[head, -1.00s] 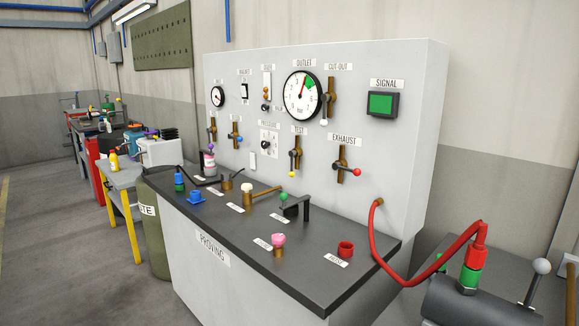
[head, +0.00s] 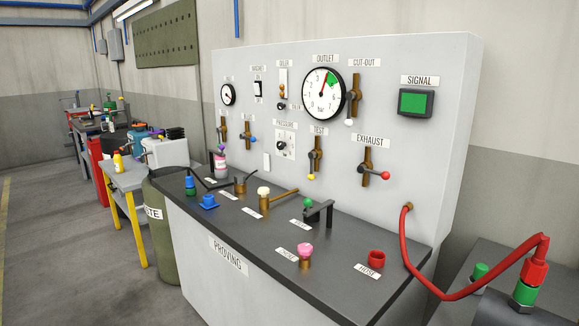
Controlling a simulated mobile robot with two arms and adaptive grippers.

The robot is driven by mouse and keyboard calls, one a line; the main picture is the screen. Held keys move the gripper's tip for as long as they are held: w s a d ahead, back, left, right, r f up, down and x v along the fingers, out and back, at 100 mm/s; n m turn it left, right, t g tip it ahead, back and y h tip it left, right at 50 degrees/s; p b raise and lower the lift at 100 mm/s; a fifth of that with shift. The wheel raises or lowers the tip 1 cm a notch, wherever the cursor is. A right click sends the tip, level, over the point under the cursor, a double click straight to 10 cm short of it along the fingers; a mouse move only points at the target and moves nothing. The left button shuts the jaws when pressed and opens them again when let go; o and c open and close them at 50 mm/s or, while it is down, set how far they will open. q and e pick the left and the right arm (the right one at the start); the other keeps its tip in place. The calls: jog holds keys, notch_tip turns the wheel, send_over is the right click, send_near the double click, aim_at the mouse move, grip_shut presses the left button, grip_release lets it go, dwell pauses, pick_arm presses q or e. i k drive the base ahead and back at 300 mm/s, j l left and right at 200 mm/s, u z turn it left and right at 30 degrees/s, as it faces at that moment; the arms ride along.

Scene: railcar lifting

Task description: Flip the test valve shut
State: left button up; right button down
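The test valve (head: 316,162) is a brass valve on the upright panel, under the TEST label (head: 319,131). Its lever hangs down and ends in a yellow knob (head: 311,177). The exhaust valve (head: 367,167) to its right has a lever with a red knob (head: 385,175) pointing right. The large outlet gauge (head: 324,94) sits above the test valve, its needle near the green band. Neither of my grippers is in view.
The dark bench top (head: 340,255) below the panel carries brass fittings, a pink knob (head: 305,249), a red cup (head: 376,258) and a black bracket (head: 319,212). A red hose (head: 440,296) loops off the right side. Floor is open at left.

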aim_at(312, 154)
jog(key=i+j, duration=0.45)
jog(key=j, duration=0.2)
jog(key=i+j+u, duration=0.1)
jog(key=i+j, duration=0.35)
jog(key=j, duration=0.2)
jog(key=i+j, duration=0.45)
jog(key=j, duration=0.2)
